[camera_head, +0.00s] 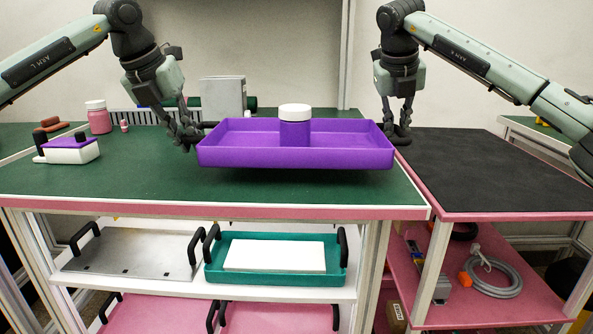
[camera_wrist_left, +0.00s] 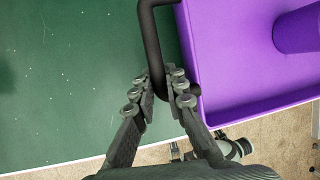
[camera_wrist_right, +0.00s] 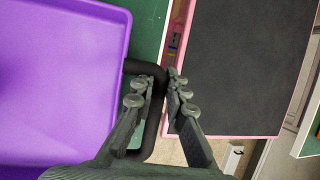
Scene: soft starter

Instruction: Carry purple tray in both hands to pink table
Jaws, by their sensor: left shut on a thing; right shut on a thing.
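The purple tray (camera_head: 250,157) is level and held a little above the green-topped table (camera_head: 120,185), with a shadow beneath it. A purple jar with a white lid (camera_head: 295,131) stands upright in it. My left gripper (camera_head: 193,135) is shut on the tray's black left handle (camera_wrist_left: 152,50). My right gripper (camera_head: 398,133) is shut on its black right handle (camera_wrist_right: 158,110). The tray's right end is at the green table's right edge. A lower table with pink edges (camera_head: 510,215) and a black top (camera_head: 480,165) stands to the right.
The black top looks clear. On the green table's left are a purple-and-white block (camera_head: 70,151), a pink jar (camera_head: 98,118) and brown pieces (camera_head: 50,124). A grey box (camera_head: 223,97) stands behind. Shelves below hold a teal tray (camera_head: 215,272) and a coiled hose (camera_head: 497,276).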

